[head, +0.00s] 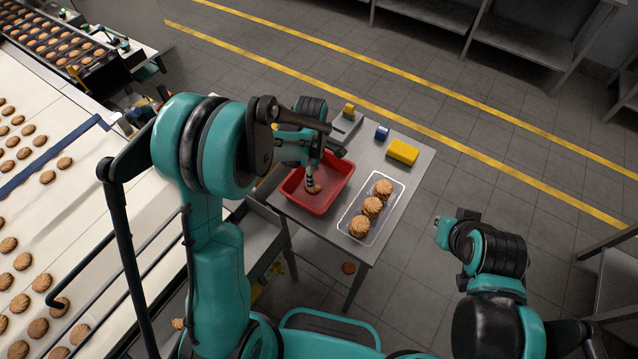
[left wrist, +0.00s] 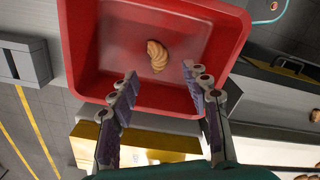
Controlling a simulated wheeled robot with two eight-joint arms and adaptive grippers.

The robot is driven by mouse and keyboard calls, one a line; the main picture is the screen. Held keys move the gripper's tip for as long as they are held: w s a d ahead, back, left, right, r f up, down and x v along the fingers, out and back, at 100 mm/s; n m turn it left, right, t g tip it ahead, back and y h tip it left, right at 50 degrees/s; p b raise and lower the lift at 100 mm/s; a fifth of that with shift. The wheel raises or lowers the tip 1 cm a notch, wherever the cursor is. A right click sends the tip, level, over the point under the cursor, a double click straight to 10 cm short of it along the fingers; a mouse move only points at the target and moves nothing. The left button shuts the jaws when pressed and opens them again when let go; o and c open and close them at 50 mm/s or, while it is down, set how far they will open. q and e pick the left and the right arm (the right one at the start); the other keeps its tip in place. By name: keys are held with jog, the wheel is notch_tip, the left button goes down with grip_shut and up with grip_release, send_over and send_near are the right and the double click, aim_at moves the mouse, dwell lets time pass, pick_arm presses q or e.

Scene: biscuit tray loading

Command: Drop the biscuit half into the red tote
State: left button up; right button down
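The red tote (head: 338,188) stands on the small grey table (head: 412,180) and fills the top of the left wrist view (left wrist: 80,45). The biscuit half (left wrist: 157,55) is small, golden and ridged. It shows against the tote's floor, beyond my fingertips; whether it rests there or is just above cannot be told. In the head view it is a small brown piece (head: 315,189) under my left gripper (head: 310,178). My left gripper's fingers (left wrist: 160,76) are apart with nothing between them, over the tote. My right gripper (head: 446,230) is right of the table, away from the tote; its fingers are unclear.
A clear tray (head: 349,228) with three biscuit piles lies right of the tote. A yellow block (head: 403,152) and a small blue item (head: 382,132) are at the table's back. The biscuit conveyor (head: 100,180) is at left.

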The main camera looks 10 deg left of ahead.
pick_arm(q)
jog(key=shift+r, duration=0.1)
notch_tip(320, 180, up, 12)
dwell(0.5)
dwell(0.4)
jog(key=s+a+f+m+t+b, duration=0.1)
jog(key=s+f+m+t+b, duration=0.2)
jog(key=s+m+b, duration=0.3)
jog(key=s+a+f+m+t+b, duration=0.1)
jog(key=s+f+m+t+b, duration=0.3)
jog(key=s+m, duration=0.6)
jog(key=f+m+b, duration=0.1)
jog(key=m+b, duration=0.1)
jog(key=m, duration=0.1)
jog(key=shift+s+a+f, duration=0.15)
jog(key=shift+s+a, duration=0.25)
